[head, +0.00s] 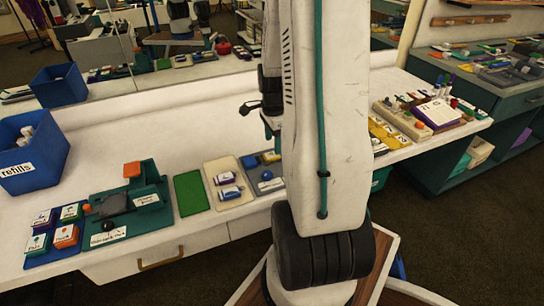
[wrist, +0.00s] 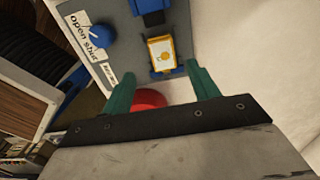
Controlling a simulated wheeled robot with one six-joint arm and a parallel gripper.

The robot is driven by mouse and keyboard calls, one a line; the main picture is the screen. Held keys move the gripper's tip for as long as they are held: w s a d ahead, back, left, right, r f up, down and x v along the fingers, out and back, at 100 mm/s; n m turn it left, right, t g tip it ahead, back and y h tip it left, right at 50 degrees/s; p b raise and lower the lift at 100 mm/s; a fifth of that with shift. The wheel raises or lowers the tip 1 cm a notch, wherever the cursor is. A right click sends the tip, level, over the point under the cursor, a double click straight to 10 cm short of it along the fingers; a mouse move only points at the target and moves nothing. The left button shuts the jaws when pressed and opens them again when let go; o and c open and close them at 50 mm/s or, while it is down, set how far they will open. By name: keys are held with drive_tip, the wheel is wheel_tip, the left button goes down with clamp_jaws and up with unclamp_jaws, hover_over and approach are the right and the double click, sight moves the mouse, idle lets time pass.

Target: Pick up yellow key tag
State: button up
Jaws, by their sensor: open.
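A small tag with yellow edges, a pale face and an orange-yellow round mark (wrist: 161,51) lies on a grey panel (wrist: 122,60) in the wrist view; it looks like the yellow key tag. It sits between blue pieces above and below it. My gripper (wrist: 160,80) is open, its two green fingers apart and empty, with the tag just beyond the gap between the fingertips. In the head view my gripper (head: 271,127) is above the counter near the grey panel (head: 264,186), partly hidden by my arm. I cannot make out the tag clearly there.
A red round thing (wrist: 148,98) shows between the finger bases. A blue knob (wrist: 103,36) stands by an "open shut" label (wrist: 82,35). A cream tray (head: 231,201), green mat (head: 190,193) and blue "refills" bin (head: 30,160) are left. The white counter behind is clear.

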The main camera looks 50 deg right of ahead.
sight(270, 155)
drive_tip(key=f, duration=0.2)
drive_tip(key=w+f, duration=0.1)
drive_tip(key=f, duration=0.1)
drive_tip(key=shift+a, duration=0.25)
drive_tip(key=shift+f, duration=0.6)
drive_tip(key=c, duration=1.1)
drive_tip(key=shift+r, duration=0.1)
drive_tip(key=shift+c, duration=0.2)
